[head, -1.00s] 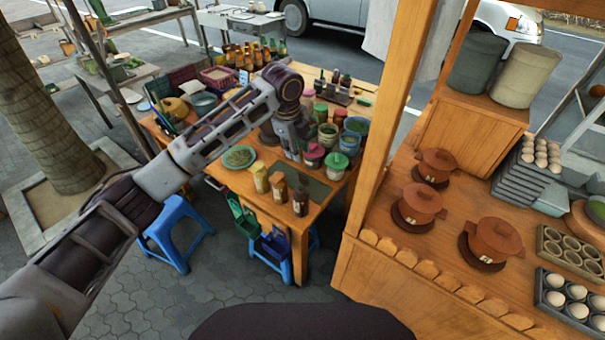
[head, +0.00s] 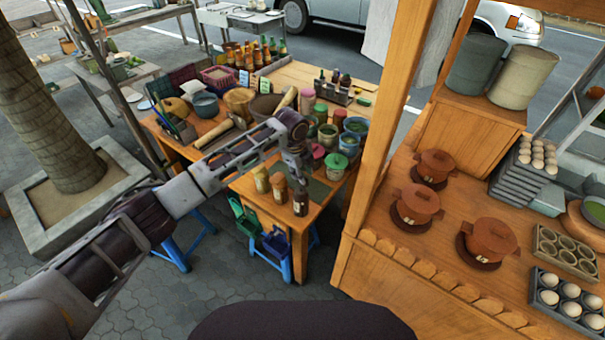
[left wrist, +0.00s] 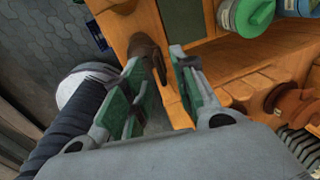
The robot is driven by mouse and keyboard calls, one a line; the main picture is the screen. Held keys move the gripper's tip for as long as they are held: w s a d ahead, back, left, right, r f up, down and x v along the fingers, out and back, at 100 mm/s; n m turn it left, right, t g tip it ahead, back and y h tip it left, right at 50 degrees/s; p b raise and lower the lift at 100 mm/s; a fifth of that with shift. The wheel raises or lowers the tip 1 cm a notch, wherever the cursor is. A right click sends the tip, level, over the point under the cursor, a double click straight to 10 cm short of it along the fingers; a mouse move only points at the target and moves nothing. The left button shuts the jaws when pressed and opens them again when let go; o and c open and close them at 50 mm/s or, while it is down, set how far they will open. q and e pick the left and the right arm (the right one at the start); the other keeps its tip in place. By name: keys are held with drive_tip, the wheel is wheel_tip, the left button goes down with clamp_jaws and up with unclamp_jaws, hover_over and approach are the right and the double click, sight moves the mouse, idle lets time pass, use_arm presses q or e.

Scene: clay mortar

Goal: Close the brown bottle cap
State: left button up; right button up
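A dark brown bottle (head: 300,204) stands near the front corner of the wooden table, at the right end of a short row of jars. My left gripper (head: 299,182) reaches down from above and hides the bottle's top. In the left wrist view, the brown bottle (left wrist: 147,52) shows just beyond the fingertips, closer to the left finger. The fingers of the left gripper (left wrist: 158,60) are apart, with a clear gap between them. I cannot tell whether they touch the bottle. Its cap cannot be made out. My right gripper is not in view.
A yellow jar (head: 262,181) and an orange-brown jar (head: 279,189) stand close left of the bottle. Pots with pink and green lids (head: 336,161) stand behind. A wooden post (head: 378,130) rises at the right, beside a counter with clay pots (head: 417,204).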

use_arm(q)
drive_tip(key=shift+w+d+f, duration=0.1)
drive_tip(key=shift+w+f, duration=0.05)
drive_tip(key=shift+f, duration=0.75)
clamp_jaws()
